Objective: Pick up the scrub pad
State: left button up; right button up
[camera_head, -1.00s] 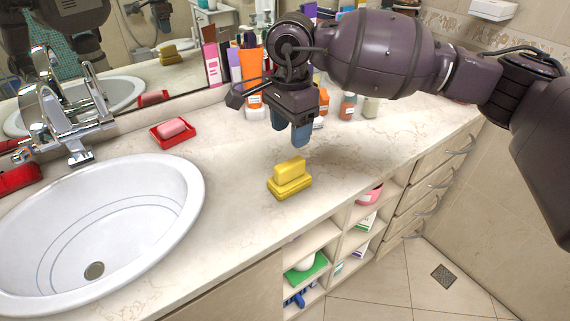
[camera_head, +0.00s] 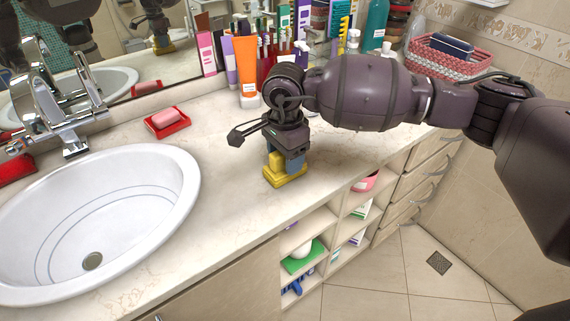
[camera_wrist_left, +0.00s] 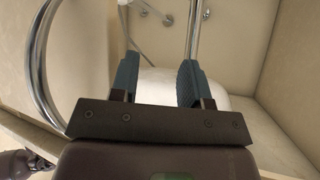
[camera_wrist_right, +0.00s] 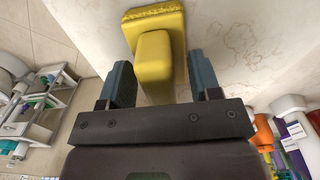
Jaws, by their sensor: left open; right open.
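The yellow scrub pad (camera_head: 287,181) is on the countertop near its front edge, a flat base with a smaller raised block on top. My right gripper (camera_head: 285,160) is directly over it, pointing down, with blue fingers on either side of the raised block. In the right wrist view the scrub pad (camera_wrist_right: 155,55) shows between the open fingers of the right gripper (camera_wrist_right: 160,85); contact cannot be told. My left gripper (camera_wrist_left: 157,82) is open and empty in the left wrist view, away from the pad.
A white sink (camera_head: 95,225) and chrome faucet (camera_head: 55,95) are at left. A red soap dish (camera_head: 167,124) with pink soap is behind. Tubes and bottles, including an orange tube (camera_head: 246,70), line the mirror. Open shelves (camera_head: 322,224) lie below the front edge. Counter left of the pad is clear.

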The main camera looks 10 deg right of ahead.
jog(key=shift+f, duration=0.1)
jog(key=shift+c, duration=0.3)
jog(key=c, duration=0.9)
jog(key=shift+c, duration=0.2)
notch_tip(320, 180, up, 20)
jog(key=shift+p, duration=0.4)
